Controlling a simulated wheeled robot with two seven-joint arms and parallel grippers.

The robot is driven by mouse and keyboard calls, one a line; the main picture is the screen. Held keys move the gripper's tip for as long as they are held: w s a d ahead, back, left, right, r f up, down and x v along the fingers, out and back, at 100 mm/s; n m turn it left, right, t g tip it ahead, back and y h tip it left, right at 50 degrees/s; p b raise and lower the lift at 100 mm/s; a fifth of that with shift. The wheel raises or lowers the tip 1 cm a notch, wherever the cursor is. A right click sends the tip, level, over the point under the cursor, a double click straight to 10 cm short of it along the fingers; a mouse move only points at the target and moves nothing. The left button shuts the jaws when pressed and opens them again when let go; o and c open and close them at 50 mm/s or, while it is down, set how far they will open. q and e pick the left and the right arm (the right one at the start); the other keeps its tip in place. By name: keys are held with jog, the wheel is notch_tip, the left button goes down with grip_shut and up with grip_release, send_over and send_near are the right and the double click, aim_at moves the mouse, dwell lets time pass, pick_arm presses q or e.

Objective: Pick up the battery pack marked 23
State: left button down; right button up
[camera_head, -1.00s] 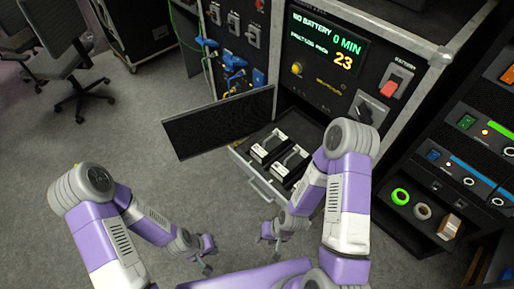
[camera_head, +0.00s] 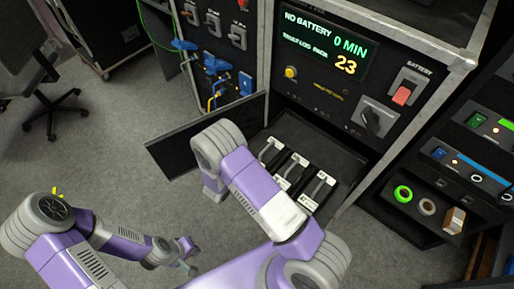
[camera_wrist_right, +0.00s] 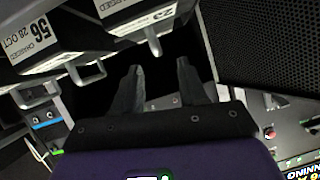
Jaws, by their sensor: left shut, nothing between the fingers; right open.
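The battery pack marked 23 (camera_wrist_right: 140,22) shows at the top of the right wrist view, its label tilted and partly cut off, with a handle (camera_wrist_right: 153,42) jutting toward my fingers. Beside it on the left is a pack marked 56 (camera_wrist_right: 62,52). In the head view several black packs with pale handles (camera_head: 294,168) lie in the drawer; their numbers are too small to read. My right gripper (camera_wrist_right: 160,66) is open and empty, fingertips just short of the 23 pack's handle; my own arm hides it in the head view. My left gripper (camera_head: 187,252) is shut and empty, low over the floor.
The display (camera_head: 324,45) above the drawer reads NO BATTERY, 0 MIN and 23. An open black door panel (camera_head: 172,151) stands left of the drawer; a dark mesh panel (camera_wrist_right: 270,45) is close right of my right fingers. A shelf rack (camera_head: 440,205) stands at right.

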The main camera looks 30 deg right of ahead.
aim_at(263, 151)
jog(key=shift+w+d+f+h+b, duration=0.15)
jog(key=shift+w+d, duration=0.1)
jog(key=shift+d, duration=0.25)
jog(key=shift+w+d+f+h+b, duration=0.15)
jog(key=shift+w+d, duration=0.1)
jog(key=shift+d, duration=0.25)
jog(key=shift+d+f, duration=0.1)
jog(key=shift+d, duration=0.5)
jog(key=b+x, duration=0.1)
jog(key=x, duration=0.3)
jog(key=shift+b, duration=0.35)
grip_shut()
jog(key=shift+w, duration=0.1)
